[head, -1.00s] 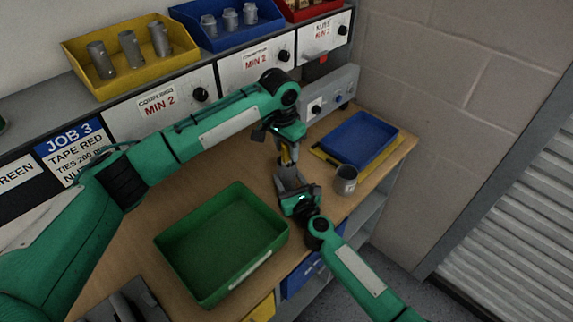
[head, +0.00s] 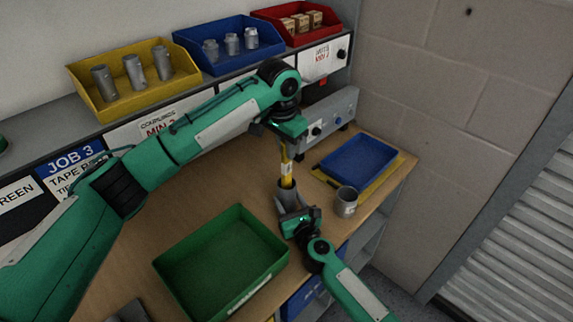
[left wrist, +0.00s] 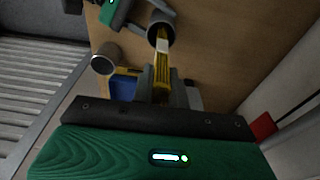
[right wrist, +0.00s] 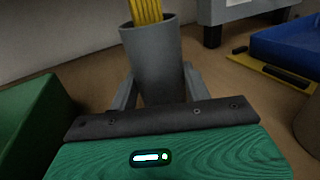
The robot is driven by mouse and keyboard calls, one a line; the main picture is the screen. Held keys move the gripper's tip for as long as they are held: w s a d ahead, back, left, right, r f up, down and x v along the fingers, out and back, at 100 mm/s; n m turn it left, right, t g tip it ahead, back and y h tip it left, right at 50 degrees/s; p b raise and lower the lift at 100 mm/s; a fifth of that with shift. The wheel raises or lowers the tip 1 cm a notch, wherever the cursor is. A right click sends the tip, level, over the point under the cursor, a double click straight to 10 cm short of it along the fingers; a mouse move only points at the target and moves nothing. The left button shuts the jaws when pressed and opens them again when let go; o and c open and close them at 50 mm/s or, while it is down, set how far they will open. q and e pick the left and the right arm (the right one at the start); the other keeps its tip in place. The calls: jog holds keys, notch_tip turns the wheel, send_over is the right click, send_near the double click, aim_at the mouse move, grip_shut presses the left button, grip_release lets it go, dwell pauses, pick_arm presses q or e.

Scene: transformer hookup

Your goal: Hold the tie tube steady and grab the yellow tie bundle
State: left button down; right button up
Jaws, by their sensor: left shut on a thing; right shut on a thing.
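The yellow tie bundle (head: 286,172) stands upright, its lower end inside the mouth of the grey tie tube (head: 287,196). My left gripper (head: 287,146) is shut on the bundle's upper part, above the tube; the left wrist view shows the bundle (left wrist: 162,62) running from the jaws (left wrist: 162,88) into the tube (left wrist: 158,28). My right gripper (head: 292,212) is shut on the tube from the front. In the right wrist view the tube (right wrist: 152,62) sits between the jaws, with yellow ties (right wrist: 146,10) above its rim. The bundle's lower end is hidden.
A grey cup (head: 346,201) stands right of the tube, by a blue tray (head: 358,158) on a yellow mat. An open green bin (head: 222,262) lies to the left. Shelf bins, yellow (head: 118,110), blue (head: 228,62) and red (head: 300,40), line the back.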

pick_arm(q)
notch_tip(320, 180, up, 10)
jog(key=shift+r, duration=0.2)
pick_arm(e)
jog(key=o, duration=1)
jog(key=shift+o, duration=0.2)
